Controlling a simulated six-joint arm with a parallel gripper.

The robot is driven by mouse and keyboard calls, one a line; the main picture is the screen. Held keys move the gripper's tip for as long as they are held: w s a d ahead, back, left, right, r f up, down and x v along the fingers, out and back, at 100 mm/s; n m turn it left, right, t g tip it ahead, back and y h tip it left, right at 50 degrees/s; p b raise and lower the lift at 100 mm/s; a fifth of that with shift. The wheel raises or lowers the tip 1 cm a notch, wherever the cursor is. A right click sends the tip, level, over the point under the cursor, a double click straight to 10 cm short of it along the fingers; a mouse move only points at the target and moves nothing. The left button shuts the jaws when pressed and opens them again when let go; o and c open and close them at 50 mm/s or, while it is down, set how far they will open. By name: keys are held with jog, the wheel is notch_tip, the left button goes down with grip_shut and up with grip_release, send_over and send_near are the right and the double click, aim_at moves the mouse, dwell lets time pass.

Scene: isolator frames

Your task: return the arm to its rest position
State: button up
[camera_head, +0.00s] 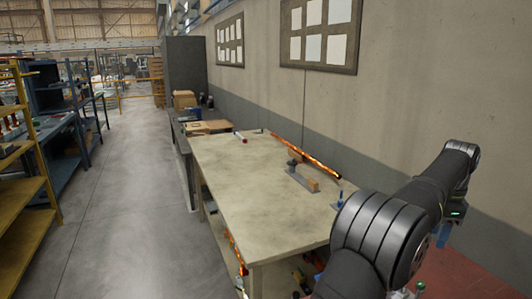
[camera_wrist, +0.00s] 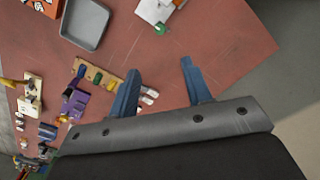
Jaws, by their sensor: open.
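My gripper (camera_wrist: 160,90) shows in the wrist view with its two blue fingers spread apart and nothing between them. It hangs over a reddish table top (camera_wrist: 232,50). In the head view my dark arm reaches across the lower right, and a small blue part of the gripper (camera_head: 443,234) shows below the arm's far end. The rest of the gripper is hidden there by the arm.
The red top (camera_head: 455,275) lies under the arm by the wall. A beige workbench (camera_head: 255,170) with tools stands left of the arm. The aisle (camera_head: 120,190) is clear.

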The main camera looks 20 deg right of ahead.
aim_at(421, 283)
notch_tip(421, 283, down, 17)
jog(key=shift+f, duration=0.15)
jog(key=shift+n, duration=0.5)
jog(key=shift+r+n, duration=0.2)
jog(key=shift+n, duration=0.9)
jog(key=n, duration=0.9)
jog(key=shift+n, duration=2.4)
